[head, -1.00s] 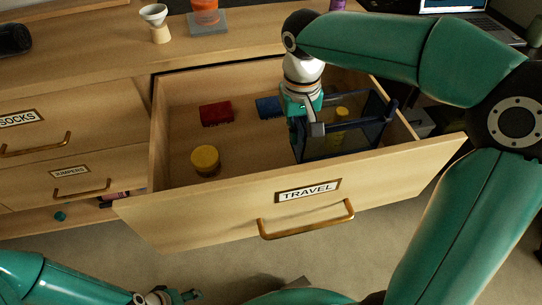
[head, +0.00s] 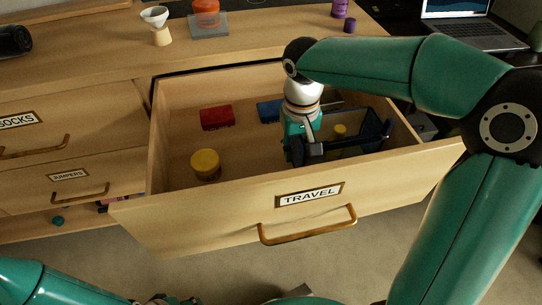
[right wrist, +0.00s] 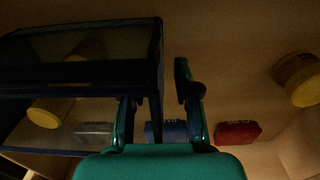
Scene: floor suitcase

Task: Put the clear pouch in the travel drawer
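The clear pouch (head: 352,142), a see-through box shape with dark blue edges, is inside the open travel drawer (head: 230,192), at its right side. A yellow thing (head: 340,131) shows through it. My right gripper (head: 303,150) is down in the drawer at the pouch's left side. In the right wrist view its fingers (right wrist: 158,105) stand apart, on either side of the pouch's edge (right wrist: 158,60), with a gap to the right finger. My left gripper (head: 165,300) is at the bottom edge, mostly cut off.
A red block (head: 217,117), a blue block (head: 269,110) and a yellow cylinder (head: 205,164) lie in the drawer. Above are a dresser top with a white cup-like thing (head: 155,18) and a laptop (head: 470,25).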

